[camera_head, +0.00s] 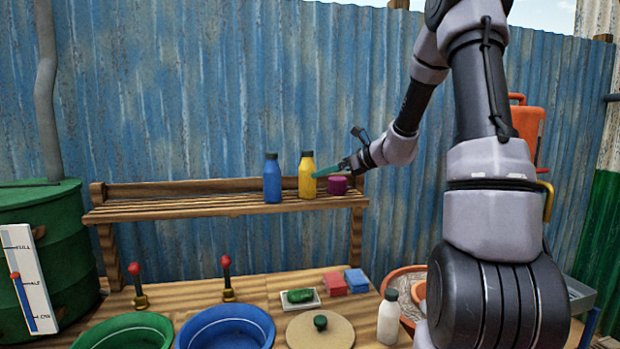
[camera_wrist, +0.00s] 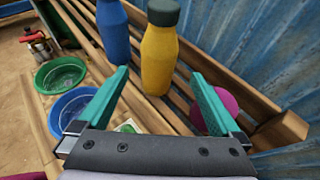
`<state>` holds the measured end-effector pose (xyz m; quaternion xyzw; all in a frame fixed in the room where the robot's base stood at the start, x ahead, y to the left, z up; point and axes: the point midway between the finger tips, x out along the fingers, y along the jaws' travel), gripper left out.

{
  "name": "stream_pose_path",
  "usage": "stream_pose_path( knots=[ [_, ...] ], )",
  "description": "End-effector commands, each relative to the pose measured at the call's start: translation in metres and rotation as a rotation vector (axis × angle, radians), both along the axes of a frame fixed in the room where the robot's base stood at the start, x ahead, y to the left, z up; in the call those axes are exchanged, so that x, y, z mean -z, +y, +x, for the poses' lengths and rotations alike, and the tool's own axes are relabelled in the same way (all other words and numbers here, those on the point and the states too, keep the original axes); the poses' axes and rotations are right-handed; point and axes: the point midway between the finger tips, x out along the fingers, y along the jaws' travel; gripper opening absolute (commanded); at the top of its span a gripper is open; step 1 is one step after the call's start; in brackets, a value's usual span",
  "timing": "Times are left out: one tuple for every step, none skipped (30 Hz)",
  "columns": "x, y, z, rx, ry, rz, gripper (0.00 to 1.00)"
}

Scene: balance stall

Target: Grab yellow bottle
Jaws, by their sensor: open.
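The yellow bottle (camera_head: 307,176) with a dark cap stands upright on the wooden shelf, just right of the blue bottle (camera_head: 272,180). My gripper (camera_head: 328,171) reaches in from the right at the yellow bottle's height, with its teal fingers close to it in the head view. In the wrist view my gripper (camera_wrist: 160,92) is open and empty. The yellow bottle (camera_wrist: 159,55) stands ahead of the fingers, roughly in line with the gap between them. I cannot tell whether a finger touches it.
The slatted shelf (camera_head: 230,205) backs onto a blue corrugated wall (camera_head: 200,90). Below are a green basin (camera_head: 125,332), a blue basin (camera_head: 225,328) and a white bottle (camera_head: 388,318).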

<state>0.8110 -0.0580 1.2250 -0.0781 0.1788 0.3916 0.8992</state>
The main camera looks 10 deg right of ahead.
Motion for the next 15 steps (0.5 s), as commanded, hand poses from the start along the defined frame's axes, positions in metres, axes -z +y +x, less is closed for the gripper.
stream_pose_path(
  knots=[
    [0.003,0.005,0.004,0.001,0.003,0.006,1.0],
    [0.005,0.008,0.007,0.0,0.004,0.006,1.0],
    [0.008,0.013,0.011,-0.001,0.003,0.005,1.0],
    [0.009,0.016,0.015,0.0,0.003,0.005,1.0],
    [0.011,0.02,0.017,-0.001,0.003,0.005,1.0],
    [0.014,0.024,0.021,-0.001,0.003,0.005,1.0],
    [0.015,0.027,0.024,-0.001,0.003,0.004,1.0],
    [0.017,0.03,0.026,-0.002,0.002,0.003,1.0],
    [0.018,0.032,0.029,-0.001,0.002,0.003,1.0],
    [0.019,0.033,0.031,0.0,0.002,0.003,1.0],
    [0.019,0.035,0.032,0.0,0.002,0.003,1.0],
    [0.02,0.036,0.033,0.001,0.001,0.003,1.0],
    [0.021,0.037,0.034,0.0,0.002,0.002,1.0],
    [0.021,0.038,0.034,0.0,0.002,0.002,1.0],
    [0.022,0.04,0.036,-0.001,0.001,0.001,1.0]
  ],
)
